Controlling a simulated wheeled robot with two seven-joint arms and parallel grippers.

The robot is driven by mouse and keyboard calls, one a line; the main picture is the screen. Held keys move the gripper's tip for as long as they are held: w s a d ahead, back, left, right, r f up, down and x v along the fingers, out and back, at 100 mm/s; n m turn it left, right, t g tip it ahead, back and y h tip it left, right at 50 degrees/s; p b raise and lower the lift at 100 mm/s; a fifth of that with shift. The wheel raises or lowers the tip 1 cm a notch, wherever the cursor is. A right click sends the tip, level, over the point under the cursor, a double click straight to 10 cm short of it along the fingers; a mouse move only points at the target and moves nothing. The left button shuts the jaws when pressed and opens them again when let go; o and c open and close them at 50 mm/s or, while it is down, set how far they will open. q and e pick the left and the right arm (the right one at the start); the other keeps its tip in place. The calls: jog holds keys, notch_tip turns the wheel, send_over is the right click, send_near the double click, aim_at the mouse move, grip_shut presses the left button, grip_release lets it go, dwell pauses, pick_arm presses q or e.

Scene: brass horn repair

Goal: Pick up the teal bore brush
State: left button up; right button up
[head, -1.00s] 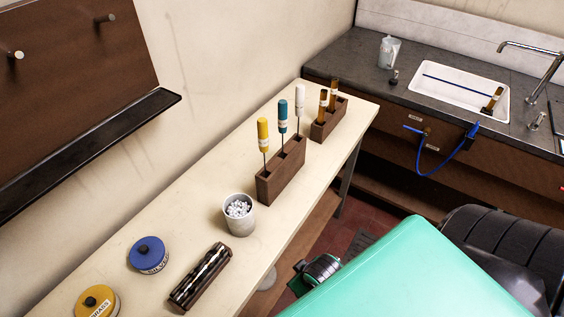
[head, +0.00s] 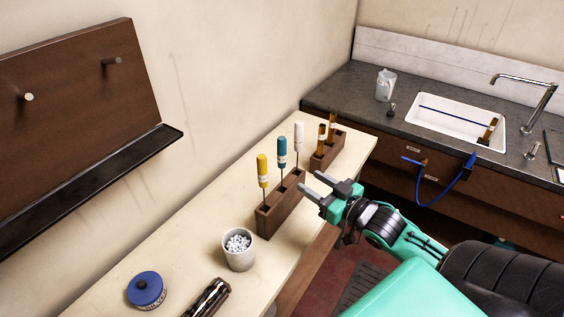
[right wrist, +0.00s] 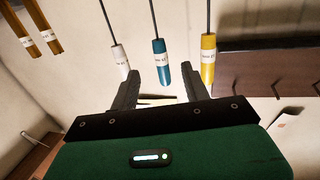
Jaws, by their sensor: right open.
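The teal bore brush (head: 282,153) stands upright in a wooden block (head: 280,204), between a yellow-handled brush (head: 262,171) and a white-handled brush (head: 298,138). My right gripper (head: 309,186) is open and empty, just to the right of the block and apart from the brushes. In the right wrist view the teal handle (right wrist: 161,62) shows between the open fingers (right wrist: 160,88), with the white handle (right wrist: 120,62) to its left and the yellow handle (right wrist: 208,58) to its right. My left gripper is not in view.
A second wooden block (head: 322,160) with amber-handled tools stands behind. A cup of white pellets (head: 238,250), a blue-lidded tin (head: 147,290) and a dark rack (head: 207,300) are nearer. A sink (head: 455,118) is at the back right.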

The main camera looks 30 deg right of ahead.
aim_at(285, 159)
jog(key=w, duration=0.2)
jog(key=w+a+p, duration=0.1)
jog(key=w, duration=0.2)
jog(key=w+r+p, duration=0.1)
jog(key=w, duration=0.2)
jog(key=shift+w+a, duration=0.25)
jog(key=shift+a, duration=0.05)
jog(key=shift+w+r+p, duration=0.25)
jog(key=shift+w+p, duration=0.15)
jog(key=shift+p, duration=0.2)
jog(key=w, duration=0.1)
jog(key=w+p, duration=0.1)
jog(key=w, duration=0.1)
jog(key=shift+a+r+p, duration=0.2)
jog(key=shift+a+p, duration=0.1)
jog(key=shift+p, duration=0.1)
jog(key=shift+w+a+f, duration=0.15)
jog(key=shift+w, duration=0.55)
grip_shut()
